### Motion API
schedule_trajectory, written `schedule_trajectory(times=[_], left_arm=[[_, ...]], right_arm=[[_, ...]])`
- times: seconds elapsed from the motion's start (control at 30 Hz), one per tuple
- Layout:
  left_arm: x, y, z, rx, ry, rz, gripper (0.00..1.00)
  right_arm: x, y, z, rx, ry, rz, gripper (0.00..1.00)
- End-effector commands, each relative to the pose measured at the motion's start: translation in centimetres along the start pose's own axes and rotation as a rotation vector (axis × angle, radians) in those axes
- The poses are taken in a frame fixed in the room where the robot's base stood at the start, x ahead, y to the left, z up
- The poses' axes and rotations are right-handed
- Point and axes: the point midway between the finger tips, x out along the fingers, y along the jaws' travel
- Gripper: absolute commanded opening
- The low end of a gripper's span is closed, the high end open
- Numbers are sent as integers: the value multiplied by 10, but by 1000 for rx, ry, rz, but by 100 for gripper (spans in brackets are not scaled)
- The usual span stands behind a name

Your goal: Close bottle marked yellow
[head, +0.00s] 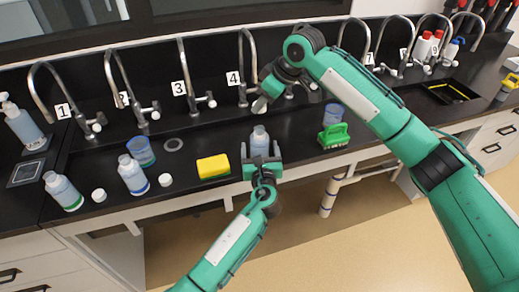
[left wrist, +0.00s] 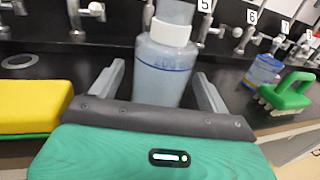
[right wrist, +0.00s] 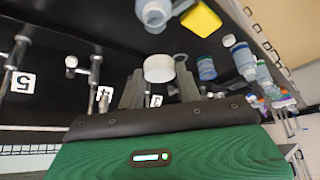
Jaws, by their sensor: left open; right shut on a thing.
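A translucent grey bottle (head: 260,143) stands upright on the counter near its front edge. It also shows in the left wrist view (left wrist: 160,72), with blue print and a white neck; no yellow mark is visible on it. My left gripper (head: 262,163) is open, with one finger on each side of this bottle. My right gripper (head: 264,97) is above and behind the bottle, near the number 4 tap. It is shut on a white cap (right wrist: 158,68), held apart from the bottle.
A yellow-green sponge (head: 213,167) lies left of the bottle and a green brush (head: 334,135) right. Two other bottles (head: 62,190) (head: 132,175) stand further left, each beside a loose white cap (head: 98,195) (head: 165,180). Several taps (head: 245,65) line the back.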

Motion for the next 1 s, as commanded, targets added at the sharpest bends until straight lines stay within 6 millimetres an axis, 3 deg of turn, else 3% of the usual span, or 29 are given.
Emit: schedule_trajectory(times=[0.2, 0.6, 0.93, 1.0], left_arm=[[23, 0, 0, 1, 0, 1, 79], [28, 0, 0, 0, 1, 0, 77], [28, 0, 0, 0, 1, 0, 12], [28, 0, 0, 0, 1, 0, 12]], right_arm=[[0, 0, 0, 0, 0, 0, 14], [0, 0, 0, 0, 0, 0, 14], [0, 0, 0, 0, 0, 0, 14], [1, 0, 0, 0, 0, 0, 14]])
